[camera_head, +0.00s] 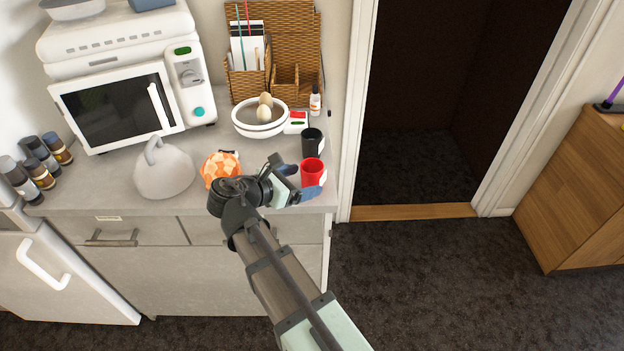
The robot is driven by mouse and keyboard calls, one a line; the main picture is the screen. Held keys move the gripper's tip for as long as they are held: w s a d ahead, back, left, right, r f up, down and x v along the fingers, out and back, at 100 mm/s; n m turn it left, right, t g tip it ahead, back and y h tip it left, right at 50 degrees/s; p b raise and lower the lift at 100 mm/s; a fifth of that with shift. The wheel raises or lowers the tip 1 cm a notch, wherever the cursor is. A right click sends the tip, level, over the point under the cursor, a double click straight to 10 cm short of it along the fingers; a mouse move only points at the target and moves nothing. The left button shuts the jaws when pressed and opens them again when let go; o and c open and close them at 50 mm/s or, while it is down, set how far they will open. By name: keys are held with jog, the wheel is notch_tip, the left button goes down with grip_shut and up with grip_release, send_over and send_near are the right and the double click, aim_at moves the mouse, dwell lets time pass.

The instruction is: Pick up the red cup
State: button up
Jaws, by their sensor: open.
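The red cup (313,171) stands upright near the front right corner of the grey counter (215,139). My gripper (297,181) is open at the cup's left and front side. One finger shows at the cup's upper left and a bluish fingertip shows in front of its lower part. The cup's lower left is hidden by the gripper. I cannot tell whether the fingers touch the cup.
A black cup (312,141) stands just behind the red cup. An orange patterned object (219,168) and a grey kettle-like object (163,172) are to the left. A white scale with a bowl (258,128) and a small bottle (315,101) are behind. A doorway (420,100) opens at right.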

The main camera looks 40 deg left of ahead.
aim_at(315, 178)
jog(key=shift+x, duration=2.7)
jog(key=c, duration=1.1)
